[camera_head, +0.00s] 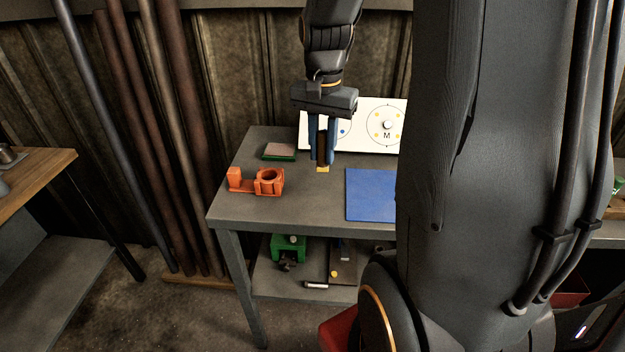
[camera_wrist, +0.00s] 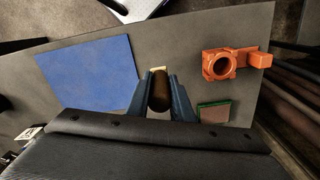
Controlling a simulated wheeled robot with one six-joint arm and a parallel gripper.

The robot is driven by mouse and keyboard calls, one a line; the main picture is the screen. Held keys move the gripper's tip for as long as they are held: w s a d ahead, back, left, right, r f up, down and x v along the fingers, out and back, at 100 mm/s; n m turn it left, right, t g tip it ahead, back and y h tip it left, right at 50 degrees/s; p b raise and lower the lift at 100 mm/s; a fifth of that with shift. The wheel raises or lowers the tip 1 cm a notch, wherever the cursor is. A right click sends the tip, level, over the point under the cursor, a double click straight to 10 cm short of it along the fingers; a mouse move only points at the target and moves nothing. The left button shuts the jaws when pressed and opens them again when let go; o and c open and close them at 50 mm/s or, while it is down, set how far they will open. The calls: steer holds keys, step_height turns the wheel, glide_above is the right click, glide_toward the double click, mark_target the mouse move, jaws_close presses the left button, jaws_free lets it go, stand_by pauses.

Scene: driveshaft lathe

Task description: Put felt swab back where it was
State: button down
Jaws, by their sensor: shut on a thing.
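My gripper (camera_head: 322,150) points down over the grey table (camera_head: 240,205) and is shut on the felt swab (camera_head: 322,169). The swab has a dark brown body and a pale yellowish tip that shows below the fingers. In the wrist view the swab (camera_wrist: 160,92) sits between the two blue fingers of my gripper (camera_wrist: 164,98), with its pale end pointing away from the palm. I cannot tell whether the tip touches the table. An orange holder (camera_head: 258,181) with a round ring stands to the left of the swab; its ring (camera_wrist: 221,65) looks empty in the wrist view.
A blue mat (camera_head: 371,194) lies right of the swab. A small green-edged pad (camera_head: 280,151) lies behind the orange holder. A white board (camera_head: 386,140) with dial markings stands at the back. The lower shelf holds a green object (camera_head: 289,247) and tools. Metal bars lean at left.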

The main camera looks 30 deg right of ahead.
mark_target(321, 165)
steer(key=f, duration=0.2)
steer(key=f+p, duration=0.1)
steer(key=f, duration=0.1)
steer(key=shift+w+f, duration=0.2)
steer(key=shift+f, duration=0.15)
steer(key=shift+f+p, duration=0.4)
steer(key=shift+f, duration=1.7)
steer(key=shift+f, duration=0.1)
steer(key=c, duration=1.6)
jaws_free()
steer(key=shift+o, duration=0.2)
step_height(321, 165, up, 12)
steer(key=b, duration=0.2)
steer(key=shift+f+b, duration=0.1)
steer(key=shift+b, duration=0.25)
steer(key=s+a+f+n, duration=0.3)
steer(key=a+f+n, duration=0.1)
steer(key=a+n, duration=0.1)
steer(key=s+a+f+n+t, duration=0.1)
steer(key=s+a+f+n, duration=0.3)
steer(key=a, duration=0.3)
steer(key=shift+s+a+f+n, duration=0.15)
steer(key=shift+s+a+n, duration=0.2)
steer(key=shift+n, duration=0.35)
